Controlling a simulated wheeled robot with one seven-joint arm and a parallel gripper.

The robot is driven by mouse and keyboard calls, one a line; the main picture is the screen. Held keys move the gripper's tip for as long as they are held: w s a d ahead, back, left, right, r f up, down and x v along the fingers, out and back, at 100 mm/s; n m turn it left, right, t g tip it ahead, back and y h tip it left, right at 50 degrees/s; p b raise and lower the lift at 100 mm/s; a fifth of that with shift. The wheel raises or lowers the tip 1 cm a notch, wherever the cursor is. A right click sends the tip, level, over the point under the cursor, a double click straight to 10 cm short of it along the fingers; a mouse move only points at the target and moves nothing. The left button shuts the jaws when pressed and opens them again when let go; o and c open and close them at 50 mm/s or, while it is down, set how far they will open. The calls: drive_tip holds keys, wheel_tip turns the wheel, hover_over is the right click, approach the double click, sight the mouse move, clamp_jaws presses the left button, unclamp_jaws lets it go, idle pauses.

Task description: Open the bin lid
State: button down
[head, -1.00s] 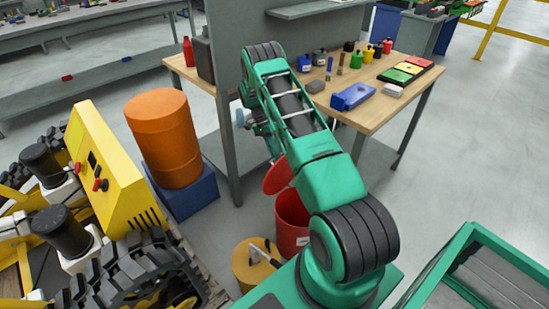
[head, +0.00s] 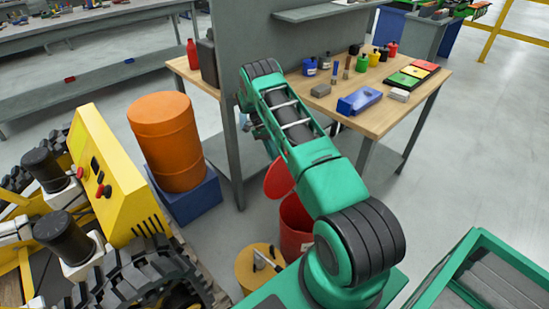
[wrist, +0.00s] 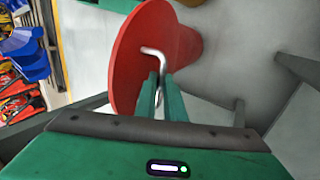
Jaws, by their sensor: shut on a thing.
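The red bin (head: 294,232) stands on the floor below my arm, partly hidden by it in the head view. Its round red lid (head: 279,179) is tipped up steeply at the bin's far left rim, so the bin is open. A bent metal handle (wrist: 154,51) stands out from the lid. My gripper (wrist: 161,82) is shut on this handle.
A yellow drum (head: 245,275) with tools on top stands close left of the bin. An orange drum (head: 165,145) sits on a blue base (head: 188,200) farther left. The workbench (head: 410,105) and its grey leg (head: 233,155) are behind. Clear floor (head: 455,170) lies to the right.

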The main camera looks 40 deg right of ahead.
drive_tip(key=c, duration=1.8)
unclamp_jaws()
drive_tip(key=shift+s+d+f, duration=0.1)
drive_tip(key=shift+d+f, duration=0.1)
drive_tip(key=shift+d, duration=0.05)
drive_tip(key=shift+c, duration=0.2)
drive_tip(key=shift+a+r, duration=0.15)
drive_tip(key=v, duration=0.7)
drive_tip(key=shift+w, duration=0.3)
drive_tip(key=shift+r, duration=0.15)
